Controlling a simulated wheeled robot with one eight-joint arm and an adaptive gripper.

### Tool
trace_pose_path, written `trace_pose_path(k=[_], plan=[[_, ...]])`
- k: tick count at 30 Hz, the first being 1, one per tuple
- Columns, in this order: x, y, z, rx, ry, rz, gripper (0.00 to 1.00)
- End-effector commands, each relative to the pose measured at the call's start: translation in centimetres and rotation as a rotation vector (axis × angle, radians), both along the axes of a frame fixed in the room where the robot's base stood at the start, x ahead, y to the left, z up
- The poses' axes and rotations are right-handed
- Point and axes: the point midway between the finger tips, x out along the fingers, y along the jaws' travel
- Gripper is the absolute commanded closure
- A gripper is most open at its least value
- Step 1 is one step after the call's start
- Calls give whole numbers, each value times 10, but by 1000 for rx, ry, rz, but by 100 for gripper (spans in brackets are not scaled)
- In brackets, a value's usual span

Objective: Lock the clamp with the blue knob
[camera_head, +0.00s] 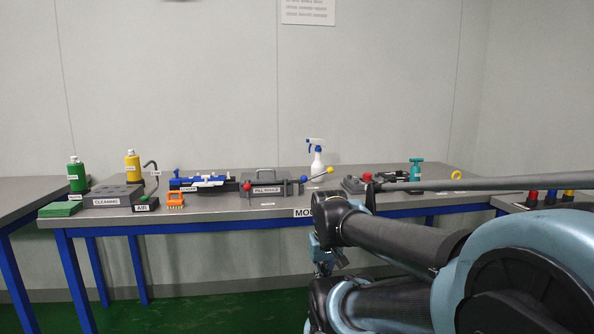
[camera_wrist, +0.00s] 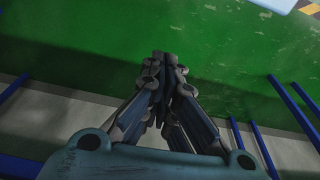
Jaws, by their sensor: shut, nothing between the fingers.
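The pill mould (camera_head: 268,190), a grey block with a handle on its lid, stands on the long bench in the head view. A blue knob (camera_head: 303,179) is at its right end, and a red knob (camera_head: 247,186) is at its left end. A lever with a yellow ball (camera_head: 330,170) slants up to the right beside the blue knob. The clamp's state is too small to tell. My gripper (camera_wrist: 166,58) is shut and empty in the wrist view, above green floor. No knob shows in that view.
The bench (camera_head: 225,212) also holds a blue loader (camera_head: 205,181), an orange brush (camera_head: 175,200), a cleaning block (camera_head: 112,196) and a spray bottle (camera_head: 317,162) behind the mould. My arm covers the bench's right front. Blue legs (camera_wrist: 265,150) show in the wrist view.

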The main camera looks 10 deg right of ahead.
Motion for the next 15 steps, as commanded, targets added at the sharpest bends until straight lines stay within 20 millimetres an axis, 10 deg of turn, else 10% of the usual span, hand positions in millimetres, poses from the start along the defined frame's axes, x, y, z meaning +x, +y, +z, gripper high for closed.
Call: trace_pose_path(k=[15], plan=[[15, 2, 35, 6, -17, 34, 100]])
